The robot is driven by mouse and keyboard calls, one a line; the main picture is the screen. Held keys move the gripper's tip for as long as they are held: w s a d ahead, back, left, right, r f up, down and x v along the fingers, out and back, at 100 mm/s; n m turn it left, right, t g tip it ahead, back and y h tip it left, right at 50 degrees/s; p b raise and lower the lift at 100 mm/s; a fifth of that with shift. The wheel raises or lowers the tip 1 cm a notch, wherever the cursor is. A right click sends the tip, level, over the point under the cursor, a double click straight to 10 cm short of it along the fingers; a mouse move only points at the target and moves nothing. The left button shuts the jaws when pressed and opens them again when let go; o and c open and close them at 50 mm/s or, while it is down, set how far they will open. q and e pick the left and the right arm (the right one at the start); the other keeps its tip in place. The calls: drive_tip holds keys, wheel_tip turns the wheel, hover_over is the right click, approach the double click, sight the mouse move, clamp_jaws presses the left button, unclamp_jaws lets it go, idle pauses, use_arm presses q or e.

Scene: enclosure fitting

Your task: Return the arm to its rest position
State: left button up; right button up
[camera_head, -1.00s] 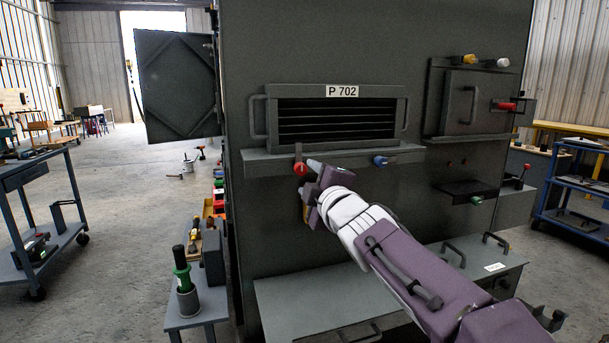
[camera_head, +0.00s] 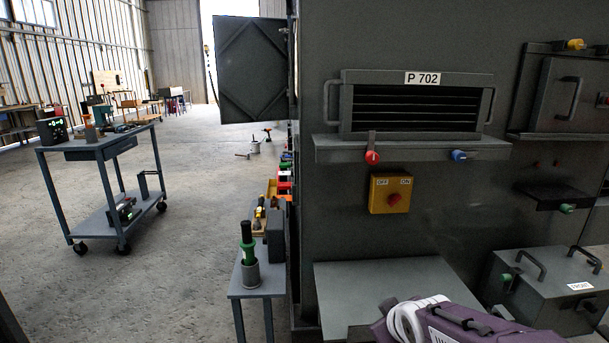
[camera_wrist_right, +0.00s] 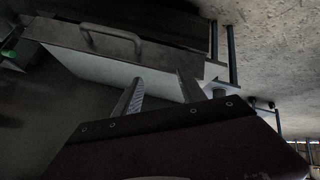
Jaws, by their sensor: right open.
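My right arm shows at the bottom of the head view as a purple and white link, low in front of the grey cabinet; its gripper is out of the picture there. In the right wrist view my right gripper (camera_wrist_right: 158,92) has two grey fingers standing apart with nothing between them. A light panel edge and a grey box with a handle (camera_wrist_right: 110,42) lie beyond the fingers. My left gripper is not in view.
The cabinet carries a P 702 vented panel (camera_head: 418,105), a red knob (camera_head: 372,157), a blue knob (camera_head: 459,155) and a yellow OFF/ON switch (camera_head: 391,194). A shelf (camera_head: 335,275) and a box marked FRONT (camera_head: 540,280) sit low. A cart (camera_head: 85,150) stands left on open floor.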

drive_tip(key=s+a+f+m+g, duration=0.2)
drive_tip(key=s+f+m+g, duration=0.4)
drive_tip(key=s+f, duration=0.85)
wheel_tip(320, 180, up, 32)
drive_tip(key=s+p, duration=0.1)
drive_tip(key=p, duration=2.9)
drive_tip(key=shift+s+d+g+y+p, duration=0.2)
drive_tip(key=shift+s+g+y+p, duration=0.05)
drive_tip(key=shift+g+y+p, duration=0.15)
